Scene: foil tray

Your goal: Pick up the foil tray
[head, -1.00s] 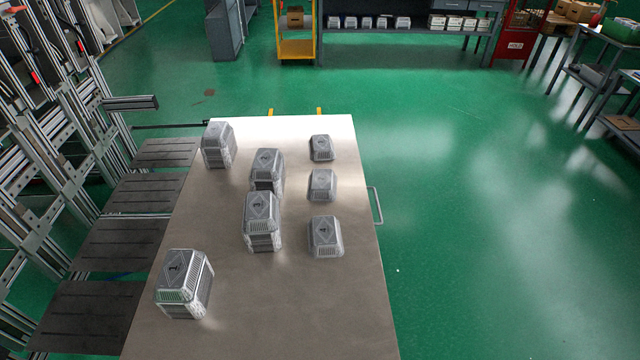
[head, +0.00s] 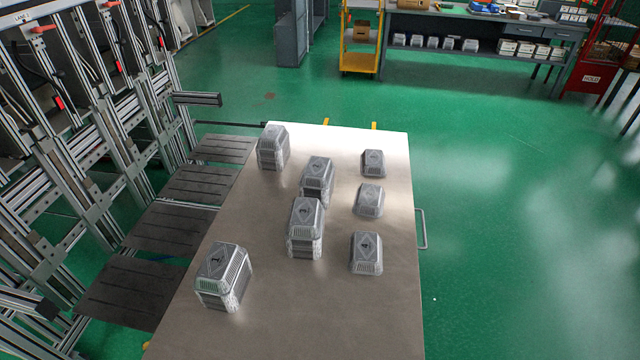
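Several silver foil trays stand upside down on a metal table (head: 290,325), some in taller stacks and some low. The stacks are at the front left (head: 223,277), the middle (head: 305,228), behind that (head: 317,180) and at the far left corner (head: 273,147). Three low foil trays form a right-hand row: near (head: 366,254), middle (head: 368,200) and far (head: 373,163). Dark diamond marks show on several tops. I cannot tell which tray the task means. Neither gripper shows in the head view.
A metal frame rack (head: 110,130) with dark flat plates (head: 170,229) stands along the table's left side. A handle (head: 421,229) sticks out from the right edge. Green floor (head: 510,220) is open to the right. A yellow cart (head: 361,40) and shelves stand behind.

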